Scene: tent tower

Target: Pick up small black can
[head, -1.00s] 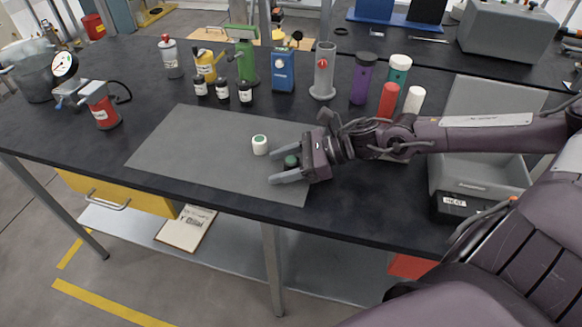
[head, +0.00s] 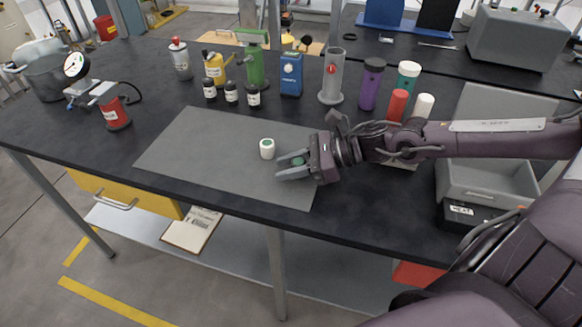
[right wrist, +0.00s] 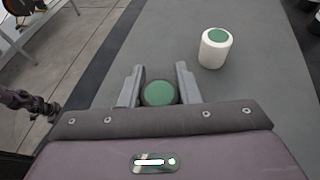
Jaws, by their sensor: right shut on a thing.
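The small black can (right wrist: 160,93) has a green top and a dark rim. It is between the two fingers of my right gripper (right wrist: 159,88), which is shut on it over the grey mat. In the head view the can (head: 298,161) shows only its green top between the fingers of my right gripper (head: 292,167). I cannot tell whether its base touches the mat. A small white can (head: 267,149) with a green top stands upright on the mat, just left of the gripper; it also shows in the right wrist view (right wrist: 215,48). My left gripper is not in view.
The grey mat (head: 200,150) is bare to the left. Behind it stand several small dark jars (head: 231,93), a blue box (head: 291,75), a grey cylinder (head: 331,78) and a purple bottle (head: 371,85).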

